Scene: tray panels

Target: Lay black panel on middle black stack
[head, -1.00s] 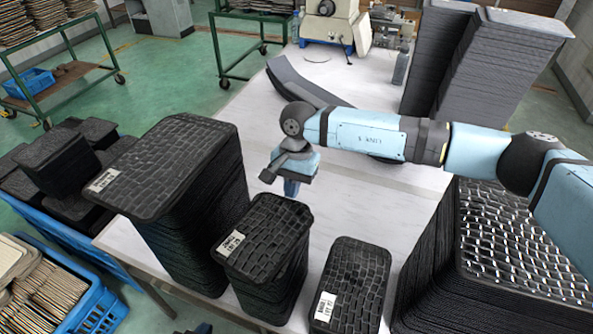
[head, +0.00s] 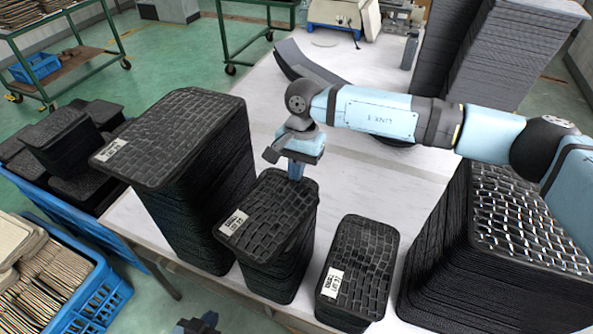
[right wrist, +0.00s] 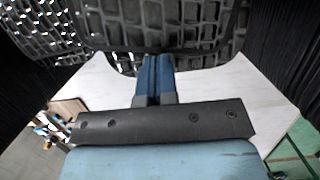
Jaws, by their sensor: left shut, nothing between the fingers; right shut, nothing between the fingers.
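The middle black stack (head: 262,222) is a short pile of black panels with a grid-patterned top and a white label. A taller, wider black stack (head: 175,135) stands to its left and a smaller labelled black stack (head: 362,258) to its right. My right gripper (head: 297,172) points down at the far right edge of the middle stack, shut and empty. Its closed blue fingers also show in the right wrist view (right wrist: 155,72), with a grid-patterned black surface (right wrist: 165,20) beyond them. My left gripper (head: 200,326) is shut at the bottom edge, mostly cut off. No separate loose black panel is identifiable.
A large black stack with a shiny grid top (head: 515,215) stands at the right. Tall grey stacks (head: 500,50) and curved grey pieces (head: 310,68) are at the back. The white table (head: 375,185) is bare behind the small stacks. A blue crate (head: 95,300) stands at lower left.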

